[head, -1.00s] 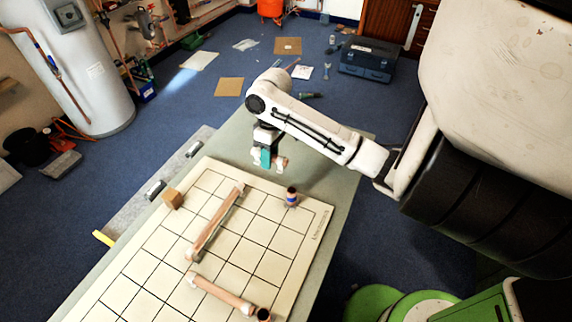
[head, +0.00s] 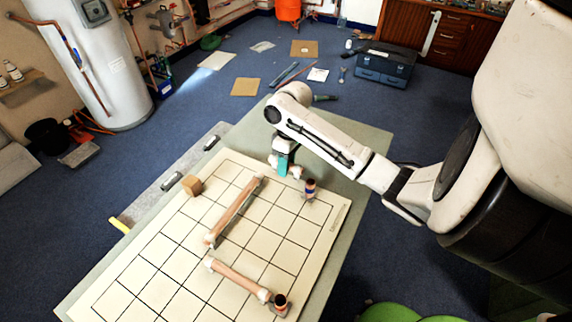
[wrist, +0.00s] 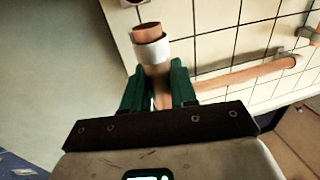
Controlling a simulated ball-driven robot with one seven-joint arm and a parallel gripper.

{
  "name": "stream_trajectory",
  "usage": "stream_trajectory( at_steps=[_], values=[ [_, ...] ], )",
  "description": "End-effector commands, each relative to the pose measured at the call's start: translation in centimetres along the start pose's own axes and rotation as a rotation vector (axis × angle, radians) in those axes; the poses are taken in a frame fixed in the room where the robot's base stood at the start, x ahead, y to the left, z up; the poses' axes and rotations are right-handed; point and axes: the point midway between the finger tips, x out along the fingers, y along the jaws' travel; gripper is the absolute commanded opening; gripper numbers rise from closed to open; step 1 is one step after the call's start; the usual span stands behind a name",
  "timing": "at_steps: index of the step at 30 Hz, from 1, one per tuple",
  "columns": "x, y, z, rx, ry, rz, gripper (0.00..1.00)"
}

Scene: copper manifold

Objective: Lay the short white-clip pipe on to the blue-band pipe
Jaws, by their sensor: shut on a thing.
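My gripper (head: 283,165) is shut on a short copper pipe with a white clip; the pipe (wrist: 147,35) and its white clip (wrist: 152,52) show between the green fingers in the wrist view. The blue-band pipe (head: 310,188) is a short stub that looks upright on the board, just right of and nearer than my gripper. The two look apart.
A tiled board (head: 185,240) lies on the bench. A long pipe (head: 236,208) and a shorter pipe (head: 238,280) lie on it, with a dark-banded stub (head: 281,304) at the shorter one's end.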

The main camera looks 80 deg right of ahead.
Motion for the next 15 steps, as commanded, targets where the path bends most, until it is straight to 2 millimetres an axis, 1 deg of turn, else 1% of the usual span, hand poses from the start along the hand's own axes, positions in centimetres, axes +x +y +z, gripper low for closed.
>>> stream_trajectory(
  at_steps=[1,15],
  values=[
    [0.9,0.3,0.0,0.000,0.001,0.002,0.00],
    [4.6,0.8,0.0,0.001,0.000,-0.002,0.00]
  ],
)
